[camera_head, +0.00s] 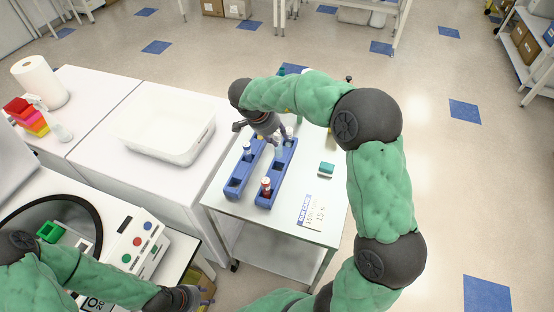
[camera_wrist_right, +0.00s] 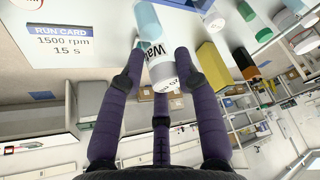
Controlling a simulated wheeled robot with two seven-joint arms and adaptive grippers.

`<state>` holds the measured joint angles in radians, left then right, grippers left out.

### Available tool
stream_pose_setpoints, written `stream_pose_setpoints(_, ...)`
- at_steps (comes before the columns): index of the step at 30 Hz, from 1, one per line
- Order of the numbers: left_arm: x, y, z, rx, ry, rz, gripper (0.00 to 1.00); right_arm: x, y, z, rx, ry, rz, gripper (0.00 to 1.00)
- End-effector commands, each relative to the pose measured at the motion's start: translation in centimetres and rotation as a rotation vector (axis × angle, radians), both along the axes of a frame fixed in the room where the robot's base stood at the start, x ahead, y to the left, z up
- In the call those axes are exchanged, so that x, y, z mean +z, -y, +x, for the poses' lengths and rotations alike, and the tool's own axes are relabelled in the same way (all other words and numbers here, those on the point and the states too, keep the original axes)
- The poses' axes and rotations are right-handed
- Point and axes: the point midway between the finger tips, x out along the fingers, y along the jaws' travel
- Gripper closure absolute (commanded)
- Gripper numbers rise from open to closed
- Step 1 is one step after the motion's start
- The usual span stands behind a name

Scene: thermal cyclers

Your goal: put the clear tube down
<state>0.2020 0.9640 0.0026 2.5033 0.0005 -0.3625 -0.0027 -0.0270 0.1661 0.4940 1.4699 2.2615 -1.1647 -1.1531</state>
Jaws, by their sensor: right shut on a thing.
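My right gripper (camera_head: 277,136) is shut on the clear tube (camera_head: 279,149), over the far half of the right blue rack (camera_head: 279,175). In the right wrist view the clear tube (camera_wrist_right: 148,22) is pale blue with a label starting "Wa" and a white cap, between the purple fingers (camera_wrist_right: 160,68). I cannot tell whether its lower end is in a slot. A red tube (camera_head: 266,185) stands in the near part of the right rack. The left blue rack (camera_head: 240,178) holds a white-capped tube (camera_head: 247,147). My left gripper (camera_head: 190,297) is low in the head view, its fingers unclear.
A run card (camera_head: 313,211) lies near the cart's front edge, and a small teal block (camera_head: 326,169) sits right of the racks. A white tub (camera_head: 165,128) stands on the left bench. A device with colored buttons (camera_head: 137,243) is near my left arm.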

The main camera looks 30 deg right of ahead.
Motion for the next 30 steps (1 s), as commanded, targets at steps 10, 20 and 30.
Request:
stream_pose_setpoints(10, -1.7, 0.0, 0.0, 0.001, 0.000, 0.000, 0.60, -4.3, -0.1, 0.0, 0.001, -0.002, 0.001, 0.92)
stream_pose_setpoints(20, -3.0, 0.0, 0.0, 0.001, 0.000, 0.000, 0.60, -7.8, -0.1, 0.0, 0.001, -0.002, 0.002, 0.92)
stream_pose_setpoints(30, -3.7, 0.0, 0.0, 0.001, 0.000, 0.000, 0.60, -10.0, -0.1, 0.0, 0.003, 0.000, 0.001, 0.92)
